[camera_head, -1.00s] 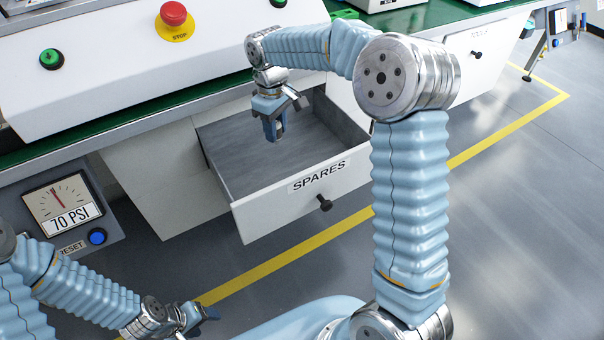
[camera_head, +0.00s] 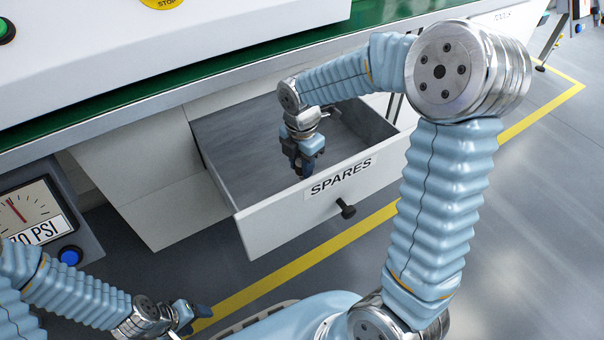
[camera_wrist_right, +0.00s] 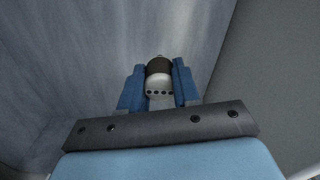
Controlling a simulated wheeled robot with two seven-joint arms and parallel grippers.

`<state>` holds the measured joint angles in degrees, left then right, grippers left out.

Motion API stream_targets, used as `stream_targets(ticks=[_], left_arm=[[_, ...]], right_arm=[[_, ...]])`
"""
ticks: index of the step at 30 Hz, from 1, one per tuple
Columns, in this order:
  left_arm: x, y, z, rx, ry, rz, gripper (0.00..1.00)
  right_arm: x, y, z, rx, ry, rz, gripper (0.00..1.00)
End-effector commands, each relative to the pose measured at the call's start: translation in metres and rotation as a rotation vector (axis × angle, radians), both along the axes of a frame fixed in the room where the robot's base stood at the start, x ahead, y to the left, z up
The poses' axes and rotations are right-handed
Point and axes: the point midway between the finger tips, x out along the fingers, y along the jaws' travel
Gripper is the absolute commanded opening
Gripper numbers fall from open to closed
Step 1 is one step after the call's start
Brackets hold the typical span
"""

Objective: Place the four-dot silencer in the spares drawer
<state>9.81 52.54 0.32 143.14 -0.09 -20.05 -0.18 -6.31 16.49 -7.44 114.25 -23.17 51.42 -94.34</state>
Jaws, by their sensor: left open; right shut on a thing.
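The spares drawer (camera_head: 262,232) stands open below the bench, its front labelled SPARES with a dark knob. My right gripper (camera_head: 305,170) is down inside the drawer opening, near the front panel. In the right wrist view my right gripper (camera_wrist_right: 160,85) is shut on the silencer (camera_wrist_right: 158,78), which has a dark band, a pale body and a row of several dark dots facing the camera. In the head view the silencer is hidden by the gripper or too small to make out. My left gripper (camera_head: 195,312) is open and empty at the lower left, away from the drawer.
The drawer floor around the right gripper looks bare. The green bench top (camera_head: 150,92) overhangs the drawer's back. A pressure gauge panel (camera_head: 35,215) with a blue button stands at the left.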

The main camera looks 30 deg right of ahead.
Motion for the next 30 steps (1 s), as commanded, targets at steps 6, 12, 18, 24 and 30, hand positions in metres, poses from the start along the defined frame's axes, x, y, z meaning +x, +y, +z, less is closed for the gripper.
stream_targets(ticks=[6, 12, 18, 24, 30], left_arm=[[0.0, -0.001, -0.008, -0.002, 0.001, -0.001, 0.62], [0.0, -0.001, -0.007, -0.002, 0.001, -0.002, 0.62], [0.0, -0.001, -0.01, -0.002, 0.002, -0.002, 0.62], [0.0, -0.001, -0.009, -0.002, 0.002, -0.002, 0.62], [0.0, -0.001, -0.009, -0.002, 0.002, -0.002, 0.62]], right_arm=[[0.0, 0.0, -0.031, -0.001, 0.002, -0.001, 0.14], [0.0, 0.0, -0.031, 0.0, 0.001, -0.002, 0.14], [0.0, 0.0, -0.035, 0.0, 0.001, -0.002, 0.33], [0.0, 0.0, -0.034, 0.0, 0.001, -0.002, 0.57], [0.0, 0.0, -0.034, 0.0, 0.001, -0.002, 0.57]])
